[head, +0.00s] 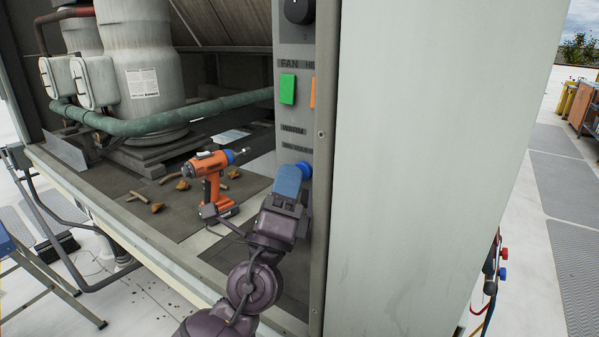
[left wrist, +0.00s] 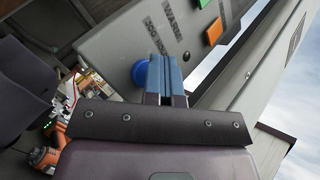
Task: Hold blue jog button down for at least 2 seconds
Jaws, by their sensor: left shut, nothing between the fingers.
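The blue jog button (head: 304,169) sits low on the grey control panel (head: 291,113), below the green and orange buttons. My left gripper (head: 289,178) is shut and empty, with its blue fingertips at the jog button and partly in front of it in the head view. In the left wrist view the jog button (left wrist: 146,72) shows just left of the shut fingers (left wrist: 166,72). I cannot tell whether the fingertips touch it or whether it is pressed in. My right gripper is not in view.
An orange drill (head: 208,180) stands on the cabinet floor left of my arm, near leaves and twigs. A green pipe (head: 170,122) runs behind it. The pale cabinet wall (head: 420,150) closes off the right side. A green button (head: 288,89) and black knob (head: 298,10) are above.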

